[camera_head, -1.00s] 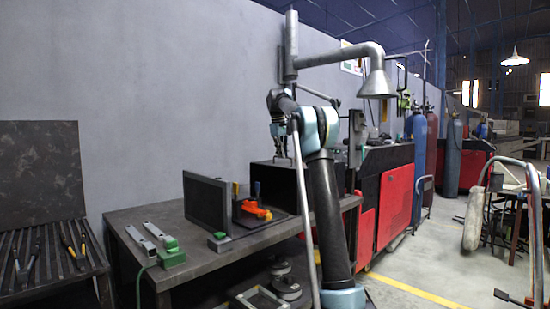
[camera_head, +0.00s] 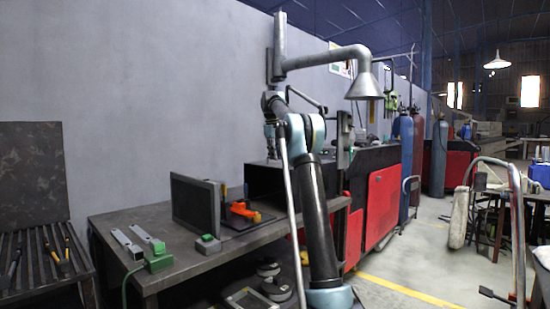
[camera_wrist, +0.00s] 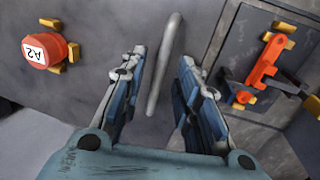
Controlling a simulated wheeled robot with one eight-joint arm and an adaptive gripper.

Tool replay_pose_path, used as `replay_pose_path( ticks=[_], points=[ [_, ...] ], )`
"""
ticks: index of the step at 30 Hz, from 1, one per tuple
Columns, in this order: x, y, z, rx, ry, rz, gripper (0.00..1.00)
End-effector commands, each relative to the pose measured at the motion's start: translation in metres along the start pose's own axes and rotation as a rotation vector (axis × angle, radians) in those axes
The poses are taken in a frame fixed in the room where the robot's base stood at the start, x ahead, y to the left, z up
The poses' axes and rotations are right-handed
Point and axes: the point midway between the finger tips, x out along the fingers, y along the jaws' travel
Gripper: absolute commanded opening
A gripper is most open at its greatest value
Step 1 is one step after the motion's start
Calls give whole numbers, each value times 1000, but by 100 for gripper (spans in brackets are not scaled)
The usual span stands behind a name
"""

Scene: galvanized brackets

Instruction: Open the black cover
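The black box-like cover (camera_head: 261,181) stands on the table behind the black panel, partly hidden by my arm. My gripper (camera_head: 270,150) is just above its top in the head view. In the wrist view, my gripper (camera_wrist: 157,75) is open, with its two fingers apart. A slim grey bar handle (camera_wrist: 165,65) shows between the fingers, over a dark grey surface that looks like the cover's top. I cannot tell whether the fingers touch the handle.
An orange clamp (camera_wrist: 267,68) sits on a dark plate (camera_wrist: 237,48) right of the fingers. A red round piece marked A2 (camera_wrist: 58,50) is at left.

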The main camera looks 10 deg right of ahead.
Motion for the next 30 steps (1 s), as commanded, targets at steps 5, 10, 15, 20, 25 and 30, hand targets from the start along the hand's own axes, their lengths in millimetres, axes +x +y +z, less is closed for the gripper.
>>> replay_pose_path(
  ticks=[5,10,15,20,25,30],
  points=[
    [0,0,0,0,0,0,30],
    [-5,0,0,0,0,0,30],
    [-24,0,-1,-1,0,0,30],
    [-44,0,-1,-1,0,-1,30],
    [-61,0,-1,0,-1,-1,30],
    [-70,0,-1,0,-1,-1,30]
  ],
)
